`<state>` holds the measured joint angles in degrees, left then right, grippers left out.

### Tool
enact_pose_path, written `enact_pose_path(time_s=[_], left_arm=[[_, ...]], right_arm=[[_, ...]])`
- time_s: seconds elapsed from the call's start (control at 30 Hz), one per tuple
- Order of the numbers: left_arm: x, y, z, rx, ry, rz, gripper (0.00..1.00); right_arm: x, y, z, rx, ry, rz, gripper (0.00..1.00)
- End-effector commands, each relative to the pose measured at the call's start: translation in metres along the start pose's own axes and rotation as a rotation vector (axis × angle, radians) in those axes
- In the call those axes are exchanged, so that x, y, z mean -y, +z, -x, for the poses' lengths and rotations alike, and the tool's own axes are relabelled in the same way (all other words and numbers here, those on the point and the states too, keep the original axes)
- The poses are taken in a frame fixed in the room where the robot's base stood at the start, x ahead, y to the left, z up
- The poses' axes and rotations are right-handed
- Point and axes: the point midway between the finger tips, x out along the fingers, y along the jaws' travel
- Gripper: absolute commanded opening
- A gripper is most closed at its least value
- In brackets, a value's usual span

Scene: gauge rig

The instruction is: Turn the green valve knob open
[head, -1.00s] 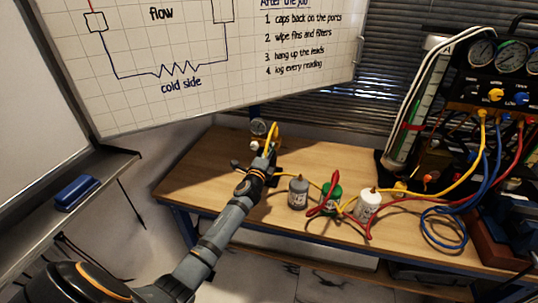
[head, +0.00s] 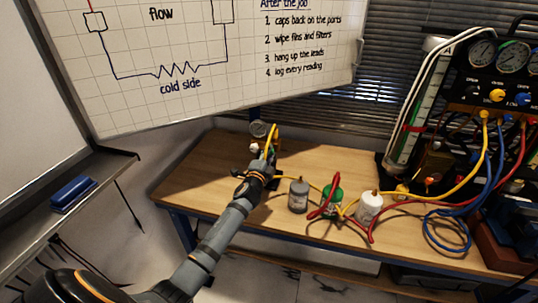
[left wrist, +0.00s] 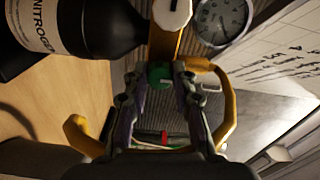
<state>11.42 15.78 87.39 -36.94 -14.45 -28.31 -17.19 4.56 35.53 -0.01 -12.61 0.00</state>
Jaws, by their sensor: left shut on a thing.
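The green valve knob (left wrist: 160,74) shows in the left wrist view between the two fingers of my left gripper (left wrist: 158,80). The fingers are shut on it, one on each side. A yellow-orange fitting and a white knob (left wrist: 171,12) sit just beyond it, with a round gauge (left wrist: 220,20) beside them. In the head view my left gripper (head: 267,165) reaches the rig at the back of the bench and mostly hides the knob. The gauge (head: 258,128) stands just behind it. My right gripper is not in view.
A dark nitrogen bottle (left wrist: 95,25) is close beside the fingers. Yellow hose (left wrist: 229,100) loops near them. A grey can (head: 298,196), a green can (head: 332,203) and a white can (head: 369,208) stand to the right, among hoses. The bench's left part (head: 195,175) is clear.

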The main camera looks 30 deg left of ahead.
Motion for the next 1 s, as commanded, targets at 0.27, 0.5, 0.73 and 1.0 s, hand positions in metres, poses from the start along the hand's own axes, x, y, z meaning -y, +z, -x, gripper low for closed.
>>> enact_pose_path(time_s=[0.27,0.5,0.73,1.0], left_arm=[[-0.001,0.000,0.000,0.001,0.002,0.000,0.47],[0.000,0.000,0.000,0.000,0.001,-0.001,0.49],[-0.002,0.000,0.022,-0.001,0.002,-0.004,0.49],[-0.002,0.000,0.088,-0.001,0.003,-0.005,0.49]], right_arm=[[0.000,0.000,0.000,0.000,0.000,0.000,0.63],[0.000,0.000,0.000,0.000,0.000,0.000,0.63],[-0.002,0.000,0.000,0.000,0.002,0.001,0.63],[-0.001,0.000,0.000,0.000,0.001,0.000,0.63]])
